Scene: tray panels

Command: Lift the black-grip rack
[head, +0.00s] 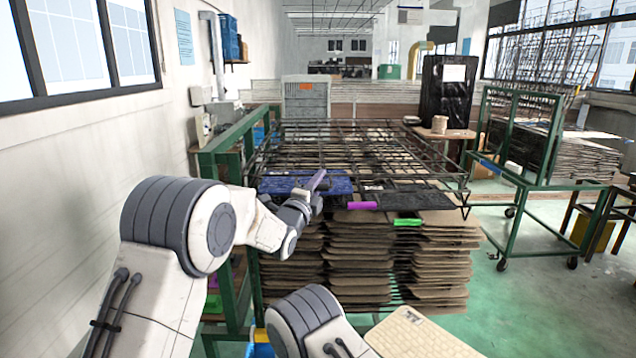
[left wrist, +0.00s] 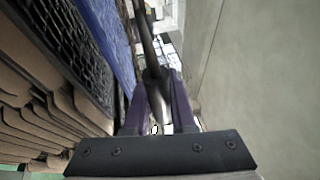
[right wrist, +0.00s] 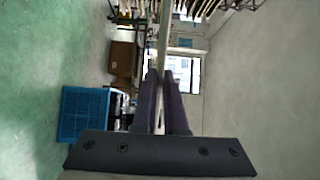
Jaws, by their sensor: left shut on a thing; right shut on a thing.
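Black wire racks (head: 440,178) lie stacked on top of the cardboard piles in the head view. My left gripper (head: 318,181) is at their near left side. In the left wrist view its purple fingers (left wrist: 158,108) are shut on a dark rod with a thicker black part (left wrist: 151,62), which looks like the black-grip rack. My right gripper is not visible in the head view. In the right wrist view its fingers (right wrist: 162,105) are shut on a thin pale bar (right wrist: 163,45); I cannot tell which rack this bar belongs to.
A purple grip (head: 362,205) and a green grip (head: 408,221) show at the front of the stack. Cardboard piles (head: 360,255) stand beneath. A green cart (head: 520,190) is at the right, with clear green floor before it. A blue crate (right wrist: 85,114) stands low in the right wrist view.

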